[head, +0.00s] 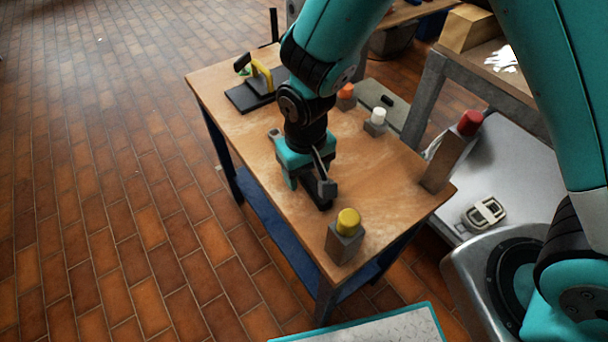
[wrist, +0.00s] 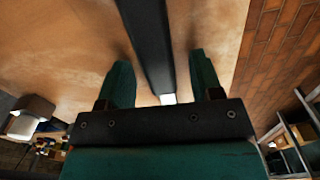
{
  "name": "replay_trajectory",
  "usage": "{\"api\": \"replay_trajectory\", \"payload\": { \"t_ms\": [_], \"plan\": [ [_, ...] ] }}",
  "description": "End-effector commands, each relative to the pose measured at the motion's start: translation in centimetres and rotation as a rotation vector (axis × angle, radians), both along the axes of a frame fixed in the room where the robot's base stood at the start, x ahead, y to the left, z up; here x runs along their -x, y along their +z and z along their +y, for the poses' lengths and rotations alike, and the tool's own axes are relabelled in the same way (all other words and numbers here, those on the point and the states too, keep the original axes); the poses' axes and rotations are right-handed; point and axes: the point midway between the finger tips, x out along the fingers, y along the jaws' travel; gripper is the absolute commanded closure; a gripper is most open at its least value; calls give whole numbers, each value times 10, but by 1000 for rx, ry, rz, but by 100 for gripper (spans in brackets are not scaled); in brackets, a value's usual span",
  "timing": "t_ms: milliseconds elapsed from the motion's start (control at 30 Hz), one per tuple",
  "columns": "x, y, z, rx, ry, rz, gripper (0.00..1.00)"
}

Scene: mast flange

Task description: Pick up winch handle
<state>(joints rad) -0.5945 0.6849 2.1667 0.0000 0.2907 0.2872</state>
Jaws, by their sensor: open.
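The winch handle appears to be the long dark bar (wrist: 150,40) on the wooden bench top, running between my fingers in the wrist view. In the head view only a dark part of it (head: 326,190) shows at the right of my gripper; the rest is hidden behind the gripper. My gripper (head: 304,176) points down over the middle of the bench. In the wrist view my gripper (wrist: 162,85) is open, with one teal finger on each side of the bar and a visible gap on both sides. I cannot tell the height of the fingertips above the bench.
The wooden bench (head: 225,85) also holds a yellow-handled tool (head: 262,74) on a black plate. The tiled floor at left is clear.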

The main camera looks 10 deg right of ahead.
Motion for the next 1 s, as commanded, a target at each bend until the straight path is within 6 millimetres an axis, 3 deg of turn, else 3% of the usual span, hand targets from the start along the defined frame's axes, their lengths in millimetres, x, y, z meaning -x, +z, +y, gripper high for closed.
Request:
{"api": "replay_trajectory", "payload": {
  "t_ms": [167,433,767,1000],
  "plan": [
    [0,0,0,0,0,-1,40],
    [0,1,0,0,0,-1,100],
    [0,3,0,-1,0,-2,100],
    [-1,27,1,-2,0,-4,100]
  ]
}}
